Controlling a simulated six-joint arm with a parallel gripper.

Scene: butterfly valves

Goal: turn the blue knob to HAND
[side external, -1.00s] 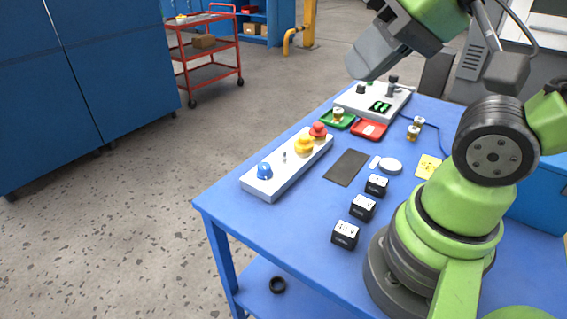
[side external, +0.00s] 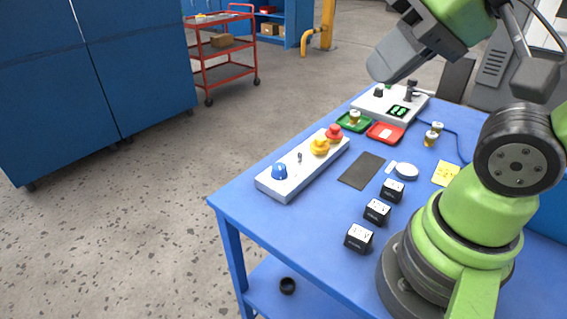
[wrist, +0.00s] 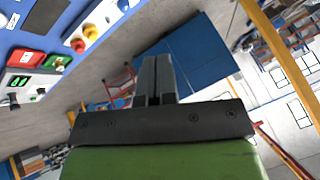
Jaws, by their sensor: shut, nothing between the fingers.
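The blue knob (side external: 279,171) sits at the near left end of a long white control panel (side external: 300,182) on the blue table. I cannot read its labels or tell which position the knob points to. The panel also carries a small toggle, a yellow knob (side external: 320,146) and a red knob (side external: 334,132). My gripper (side external: 383,70) is high above the far end of the table, well apart from the blue knob. In the wrist view my gripper (wrist: 155,75) is shut and empty, with the yellow and red knobs at the upper left.
Behind the panel are a green tray (side external: 353,122), a red tray (side external: 386,133) and a grey-white device (side external: 390,103). The air above the panel is clear.

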